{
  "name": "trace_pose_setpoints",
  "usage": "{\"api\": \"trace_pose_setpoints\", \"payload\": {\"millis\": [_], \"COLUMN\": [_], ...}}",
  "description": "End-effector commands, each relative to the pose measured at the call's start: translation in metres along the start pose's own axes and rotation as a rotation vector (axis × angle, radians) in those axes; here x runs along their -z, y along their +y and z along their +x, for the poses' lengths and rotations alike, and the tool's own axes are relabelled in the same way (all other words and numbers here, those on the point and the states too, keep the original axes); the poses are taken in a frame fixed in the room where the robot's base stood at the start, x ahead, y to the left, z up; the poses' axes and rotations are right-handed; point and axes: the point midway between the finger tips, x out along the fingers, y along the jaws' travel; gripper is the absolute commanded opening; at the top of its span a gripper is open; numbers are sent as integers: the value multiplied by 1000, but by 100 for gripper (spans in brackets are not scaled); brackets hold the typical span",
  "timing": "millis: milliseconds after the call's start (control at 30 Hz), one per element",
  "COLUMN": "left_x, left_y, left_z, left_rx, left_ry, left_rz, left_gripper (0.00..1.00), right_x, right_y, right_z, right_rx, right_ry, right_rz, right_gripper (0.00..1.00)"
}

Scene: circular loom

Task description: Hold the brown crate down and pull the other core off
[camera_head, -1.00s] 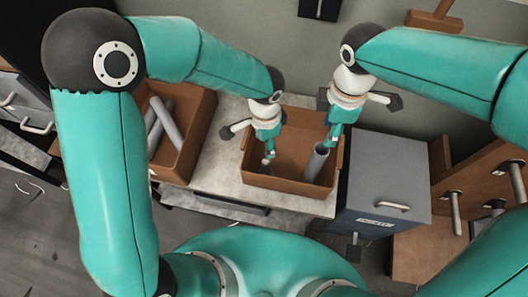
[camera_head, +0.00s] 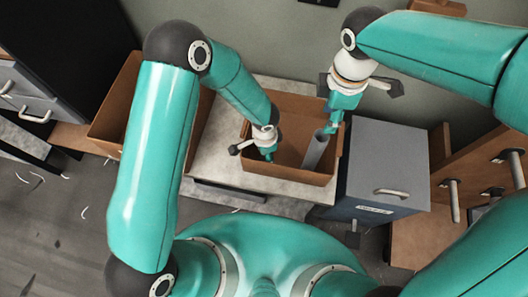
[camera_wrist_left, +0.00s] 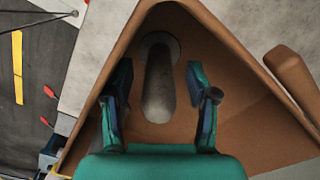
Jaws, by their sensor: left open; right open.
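The brown crate (camera_head: 290,177) sits on a pale worktop. A grey core (camera_head: 315,150) leans in the crate's right part. My right gripper (camera_head: 332,128) is open, just above and beside the core's upper end. My left gripper (camera_head: 268,156) is over the crate's left part, pointing down. In the left wrist view the left gripper (camera_wrist_left: 160,100) is open, its fingers on either side of a grey post-like cylinder (camera_wrist_left: 158,85) in a corner of the crate (camera_wrist_left: 215,45). I cannot tell whether the fingers touch it.
Another brown crate (camera_head: 104,118) stands to the left, largely behind my left arm. A grey cabinet (camera_head: 385,165) stands close to the right of the crate. A wooden rack with metal pegs (camera_head: 455,202) is at the far right. The worktop (camera_head: 215,165) is bare left of the crate.

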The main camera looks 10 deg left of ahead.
Motion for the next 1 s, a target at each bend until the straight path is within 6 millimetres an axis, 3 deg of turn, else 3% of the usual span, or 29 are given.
{"api": "trace_pose_setpoints", "payload": {"millis": [367,733,1000], "left_x": [0,-1,-1], "left_y": [0,0,0], "left_z": [6,5,5], "left_rx": [0,0,0], "left_ry": [0,0,0], "left_rz": [0,0,-1], "left_gripper": [59,0,0], "right_x": [0,1,1], "right_y": [0,0,0], "right_z": [0,0,0], "right_rx": [0,0,0], "right_ry": [0,0,0], "right_rz": [-1,-1,-2], "right_gripper": [42,42,42]}}
